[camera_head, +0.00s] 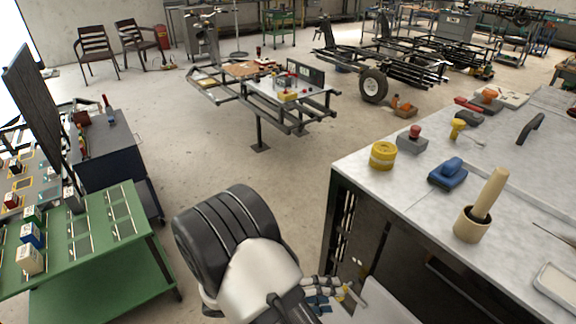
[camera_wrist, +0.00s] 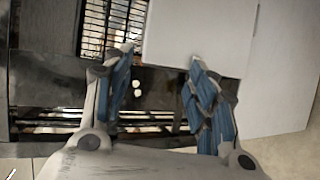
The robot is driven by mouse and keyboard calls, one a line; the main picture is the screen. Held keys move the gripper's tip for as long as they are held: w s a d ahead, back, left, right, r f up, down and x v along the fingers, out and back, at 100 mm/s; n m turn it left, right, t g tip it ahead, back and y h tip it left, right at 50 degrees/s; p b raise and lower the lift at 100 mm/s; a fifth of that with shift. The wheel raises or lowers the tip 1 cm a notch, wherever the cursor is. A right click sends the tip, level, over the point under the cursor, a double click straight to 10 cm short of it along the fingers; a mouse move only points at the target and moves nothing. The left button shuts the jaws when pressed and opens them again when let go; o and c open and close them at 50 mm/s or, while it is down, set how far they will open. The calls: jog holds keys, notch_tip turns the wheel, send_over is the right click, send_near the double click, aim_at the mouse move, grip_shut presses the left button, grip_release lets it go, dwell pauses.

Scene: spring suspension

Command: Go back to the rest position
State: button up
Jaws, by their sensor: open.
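My gripper (camera_wrist: 160,68) is open and empty in the wrist view, its two blue-padded fingers spread apart. Between and beyond the fingers are dark bars, a grille and a pale flat panel (camera_wrist: 205,30). In the head view my gripper (camera_head: 335,294) shows small at the bottom, low beside the left side of the metal-topped workbench, partly hidden by my arm. My arm's dark and white links fill the bottom middle of that view.
The workbench (camera_head: 345,165) on the right holds a yellow tape roll (camera_head: 382,155), a blue tool (camera_head: 447,174) and a mortar with pestle (camera_head: 470,224). A green table (camera_head: 110,262) stands left. A metal frame (camera_head: 262,100) stands farther back. Open floor (camera_head: 235,160) lies between.

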jog(key=s+d+r+m+y, duration=0.1)
jog(key=s+r+y, duration=0.3)
jog(key=r, duration=0.4)
jog(key=s+d+r+m+t+y, duration=0.1)
jog(key=s+d+r+y, duration=0.1)
jog(key=s+r+y, duration=0.3)
jog(key=s+d+r+t+y, duration=0.1)
jog(key=s+r+y, duration=0.4)
jog(key=r, duration=0.6)
jog(key=shift+s+d+m, duration=0.4)
jog(key=shift+s+d, duration=0.05)
jog(key=shift+d, duration=0.15)
